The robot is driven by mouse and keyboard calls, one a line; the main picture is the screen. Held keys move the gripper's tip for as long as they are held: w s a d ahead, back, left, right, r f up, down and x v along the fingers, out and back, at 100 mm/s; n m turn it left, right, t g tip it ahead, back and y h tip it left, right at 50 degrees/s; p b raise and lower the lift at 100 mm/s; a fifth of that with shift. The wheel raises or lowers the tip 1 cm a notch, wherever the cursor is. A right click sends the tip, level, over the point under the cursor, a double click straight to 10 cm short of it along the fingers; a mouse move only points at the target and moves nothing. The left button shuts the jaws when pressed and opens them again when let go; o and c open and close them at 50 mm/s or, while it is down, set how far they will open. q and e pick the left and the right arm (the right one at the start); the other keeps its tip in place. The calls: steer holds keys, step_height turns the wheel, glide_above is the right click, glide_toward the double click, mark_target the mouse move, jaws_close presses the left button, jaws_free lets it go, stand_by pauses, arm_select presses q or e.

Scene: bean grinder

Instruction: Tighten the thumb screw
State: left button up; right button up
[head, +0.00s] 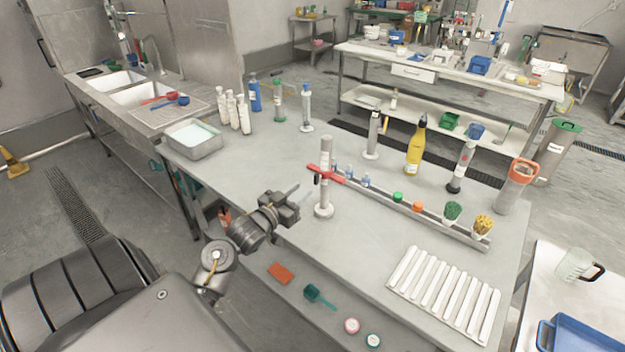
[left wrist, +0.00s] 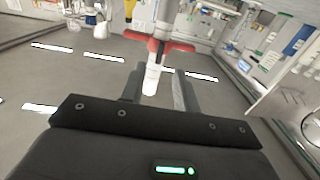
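A grey-white post with a round base (head: 324,208) stands upright on the bench. A red cross-shaped clamp (head: 325,174) sits around the post, with a small dark part on its left side; I cannot tell for sure that this is the thumb screw. My left gripper (head: 299,196) is just left of the post, pointing toward it. In the left wrist view its two fingers (left wrist: 160,90) are apart with nothing held between them. The red clamp (left wrist: 165,46) and pale post (left wrist: 152,78) show beyond the fingers. My right gripper is not in view.
A long grey rail (head: 415,213) with small bottles and caps runs right of the post. A white ribbed rack (head: 444,290) lies at the front right. A yellow bottle (head: 415,148) and cylinders stand behind. A metal tray (head: 195,140) sits at the back left.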

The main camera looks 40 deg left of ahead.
mark_target(315, 180)
arm_select(q)
steer(key=w+p, duration=0.1)
steer(key=w, duration=0.5)
steer(key=shift+w, duration=0.2)
jaws_close()
